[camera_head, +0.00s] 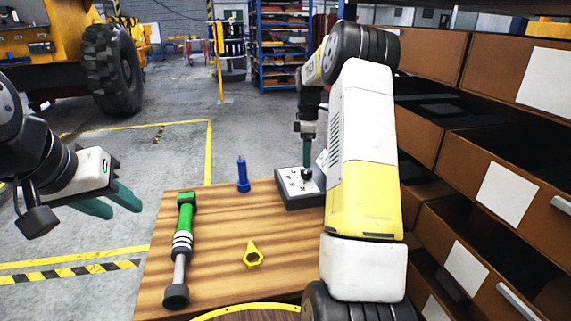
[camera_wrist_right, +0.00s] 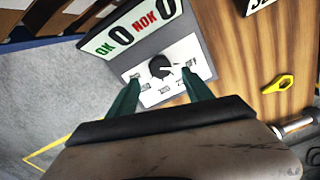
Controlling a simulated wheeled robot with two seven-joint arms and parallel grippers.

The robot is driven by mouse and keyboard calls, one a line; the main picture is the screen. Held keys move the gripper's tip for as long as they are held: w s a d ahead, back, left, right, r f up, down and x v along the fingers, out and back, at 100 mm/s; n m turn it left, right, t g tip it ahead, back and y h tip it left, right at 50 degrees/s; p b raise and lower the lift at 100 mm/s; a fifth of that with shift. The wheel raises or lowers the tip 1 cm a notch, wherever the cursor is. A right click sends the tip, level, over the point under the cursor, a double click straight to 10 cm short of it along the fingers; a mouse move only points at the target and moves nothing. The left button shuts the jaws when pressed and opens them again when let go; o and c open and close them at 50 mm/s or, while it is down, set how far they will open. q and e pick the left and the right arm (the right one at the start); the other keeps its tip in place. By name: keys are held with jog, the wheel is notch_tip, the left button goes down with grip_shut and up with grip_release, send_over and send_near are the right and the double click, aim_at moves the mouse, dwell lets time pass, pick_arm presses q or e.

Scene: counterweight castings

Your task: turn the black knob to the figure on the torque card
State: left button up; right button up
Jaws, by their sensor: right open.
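A light mark on the knob points right in the wrist view. My right gripper (camera_wrist_right: 160,94) is open, its teal fingers apart on either side of the knob, and I cannot tell whether they touch it. In the head view my right gripper (camera_head: 306,163) is above the box. A white card (camera_wrist_right: 260,4) with large black characters is cut off at the wrist view's top edge; its figure is unreadable. My left gripper (camera_head: 118,205) is open and empty, left of the table.
A display (camera_wrist_right: 128,28) reading OK 0 and NOK 0 stands behind the knob. Brown bins (camera_head: 500,145) crowd the right side.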

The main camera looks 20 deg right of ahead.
aim_at(306, 171)
notch_tip(306, 171, down, 5)
jog(key=shift+f, duration=0.2)
grip_shut()
dwell(0.3)
